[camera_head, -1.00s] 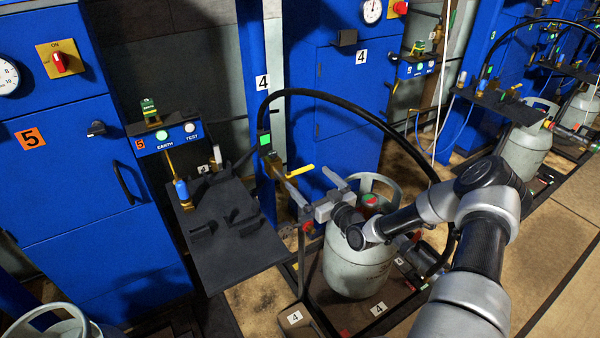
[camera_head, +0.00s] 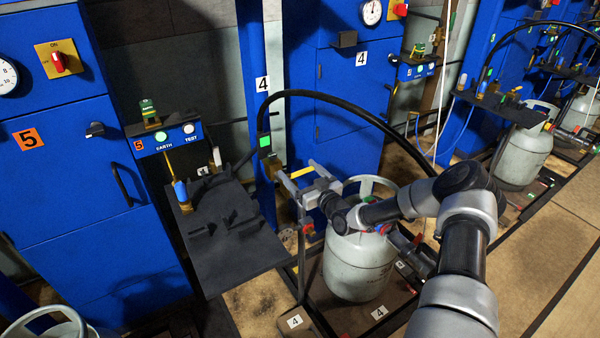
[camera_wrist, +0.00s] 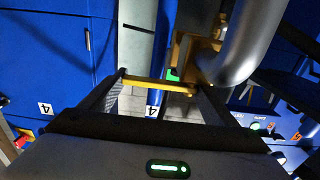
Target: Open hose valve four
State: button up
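The yellow lever of hose valve four (camera_head: 302,172) is beside the blue post marked 4. My gripper (camera_head: 299,172) reaches it from the cylinder side, and its two fingers are apart. In the wrist view the yellow lever (camera_wrist: 155,83) spans the gap between the fingertips of my gripper (camera_wrist: 160,82). The fingers are open, one near each end of the visible lever; I cannot tell whether they touch it. The brass valve body (camera_wrist: 187,62) is just beyond the lever, partly behind a grey pipe (camera_wrist: 250,40).
A grey gas cylinder (camera_head: 358,265) stands below my arm. A black hose (camera_head: 350,108) arches over it. A dark shelf (camera_head: 225,260) is at left, in front of blue cabinet five (camera_head: 70,185). A blue post (camera_head: 258,60) stands behind the valve. Open floor is at right.

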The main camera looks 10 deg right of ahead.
jog(key=c, duration=0.4)
jog(key=shift+s+r+m+h+p, duration=0.1)
jog(key=shift+s+m+h+p, duration=0.05)
jog(key=shift+m+h+p, duration=0.2)
jog(key=h, duration=0.1)
jog(key=m+t+h+p, duration=0.1)
jog(key=shift+s+m+h, duration=0.25)
jog(key=shift+s+h, duration=0.1)
jog(key=shift+s+d+m+h+p, duration=0.1)
jog(key=shift+s+m+h+p, duration=0.15)
jog(key=shift+m+h, duration=0.55)
jog(key=shift+s+a+m+h+p, duration=0.15)
jog(key=shift+m+h+p, duration=0.2)
jog(key=shift+h, duration=0.7)
jog(key=shift+s+d+m+h+p, duration=0.15)
jog(key=shift+s+m+h+p, duration=0.1)
jog(key=shift+m+h, duration=0.55)
jog(key=shift+h, duration=0.35)
jog(key=o, duration=1.5)
